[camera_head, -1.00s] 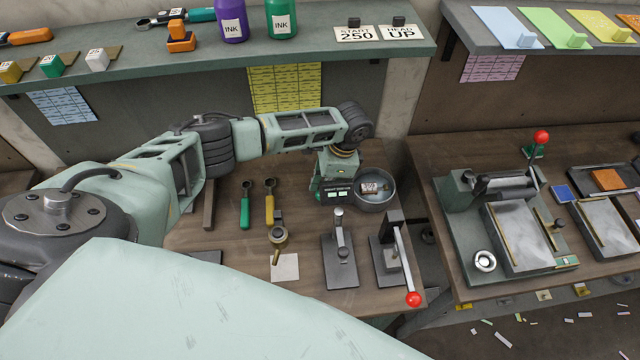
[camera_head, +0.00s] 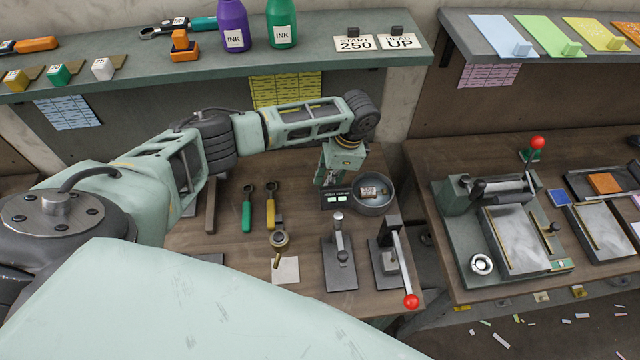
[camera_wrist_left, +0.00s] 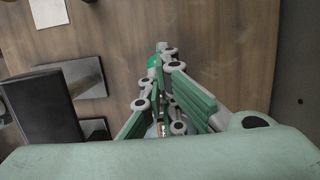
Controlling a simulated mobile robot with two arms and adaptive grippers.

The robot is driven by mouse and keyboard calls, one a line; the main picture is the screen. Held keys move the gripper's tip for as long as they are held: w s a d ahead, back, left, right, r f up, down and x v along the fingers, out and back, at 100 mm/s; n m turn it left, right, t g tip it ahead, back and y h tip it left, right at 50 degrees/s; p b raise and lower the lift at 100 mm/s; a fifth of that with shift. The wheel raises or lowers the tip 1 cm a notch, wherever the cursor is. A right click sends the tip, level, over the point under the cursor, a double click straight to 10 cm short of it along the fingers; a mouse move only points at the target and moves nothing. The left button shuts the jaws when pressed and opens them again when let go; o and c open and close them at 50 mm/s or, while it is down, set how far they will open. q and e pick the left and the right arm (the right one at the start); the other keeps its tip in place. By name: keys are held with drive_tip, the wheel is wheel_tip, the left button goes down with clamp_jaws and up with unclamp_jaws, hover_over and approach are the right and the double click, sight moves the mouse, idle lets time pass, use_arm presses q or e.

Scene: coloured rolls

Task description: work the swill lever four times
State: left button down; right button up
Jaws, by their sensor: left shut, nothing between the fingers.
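I cannot tell for certain which part is the swill lever. A round grey tub (camera_head: 374,205) stands at the back right of the left table, with a small cylinder lying in it. My left gripper (camera_head: 328,179) points down just behind this box, left of the tub, and is shut and empty. In the left wrist view its fingers (camera_wrist_left: 165,75) come together, with a small green piece (camera_wrist_left: 153,62) by the tips; contact cannot be told. My right gripper is out of view.
A red-knobbed lever (camera_head: 411,300) and a small upright press (camera_head: 339,255) stand in front of the tub. Green-handled (camera_head: 246,210) and yellow-handled (camera_head: 270,208) tools lie to the left. A larger press (camera_head: 515,225) occupies the right table.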

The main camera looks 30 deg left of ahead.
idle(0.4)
use_arm(q)
drive_tip(key=shift+b+x, duration=1)
drive_tip(key=shift+x, duration=1.5)
drive_tip(key=shift+r, duration=0.15)
drive_tip(key=shift+p+v, duration=1.1)
drive_tip(key=shift+v, duration=1.3)
drive_tip(key=s+a+v, duration=0.1)
drive_tip(key=v, duration=0.5)
drive_tip(key=shift+w+d+r, duration=0.45)
drive_tip(key=shift+r, duration=0.05)
